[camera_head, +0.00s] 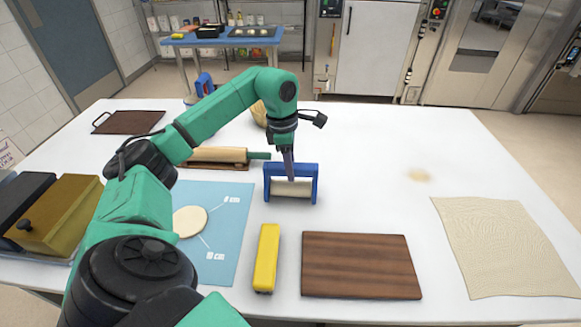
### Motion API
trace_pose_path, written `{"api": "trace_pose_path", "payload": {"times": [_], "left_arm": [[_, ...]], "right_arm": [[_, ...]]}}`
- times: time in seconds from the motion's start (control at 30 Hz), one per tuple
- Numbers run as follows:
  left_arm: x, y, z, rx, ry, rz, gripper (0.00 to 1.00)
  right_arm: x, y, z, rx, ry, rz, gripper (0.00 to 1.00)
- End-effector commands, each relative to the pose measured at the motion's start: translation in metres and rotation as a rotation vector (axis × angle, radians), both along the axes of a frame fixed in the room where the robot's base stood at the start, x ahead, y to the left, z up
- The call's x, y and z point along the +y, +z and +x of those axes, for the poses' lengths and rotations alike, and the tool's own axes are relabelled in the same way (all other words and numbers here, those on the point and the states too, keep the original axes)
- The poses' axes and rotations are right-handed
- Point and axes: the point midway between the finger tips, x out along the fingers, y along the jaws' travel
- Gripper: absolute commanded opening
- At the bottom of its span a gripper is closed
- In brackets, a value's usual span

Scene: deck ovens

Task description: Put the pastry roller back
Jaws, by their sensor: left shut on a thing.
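The pastry roller, a blue frame (313,184) with a pale cylinder (291,189) across its lower part, is near the middle of the white table in the head view. My left gripper (290,178) comes down from above and is shut on the pastry roller. The fingers hide part of its middle. I cannot tell whether the roller touches the table or hangs just above it. My right gripper is not in view.
A wooden rolling pin (217,155) lies behind my left arm. In front are a blue mat (233,255) with a dough disc (190,221), a yellow bar-shaped thing (267,258) and a brown board (361,265). A beige cloth (510,246) lies right. The table's back right is mostly clear.

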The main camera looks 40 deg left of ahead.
Motion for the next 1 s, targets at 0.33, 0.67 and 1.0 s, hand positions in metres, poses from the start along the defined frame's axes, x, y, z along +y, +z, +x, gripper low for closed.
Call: {"api": "trace_pose_path", "payload": {"times": [0.33, 0.67, 1.0], "left_arm": [[0.0, -0.008, 0.0, -0.003, 0.0, 0.0, 0.0], [0.0, -0.009, 0.0, -0.001, 0.0, 0.0, 0.7], [0.003, 0.023, -0.001, -0.007, 0.001, -0.001, 0.7]], "right_arm": [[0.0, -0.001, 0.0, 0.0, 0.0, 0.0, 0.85], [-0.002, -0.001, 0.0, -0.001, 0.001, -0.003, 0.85], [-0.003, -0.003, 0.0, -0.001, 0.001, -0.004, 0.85]]}}
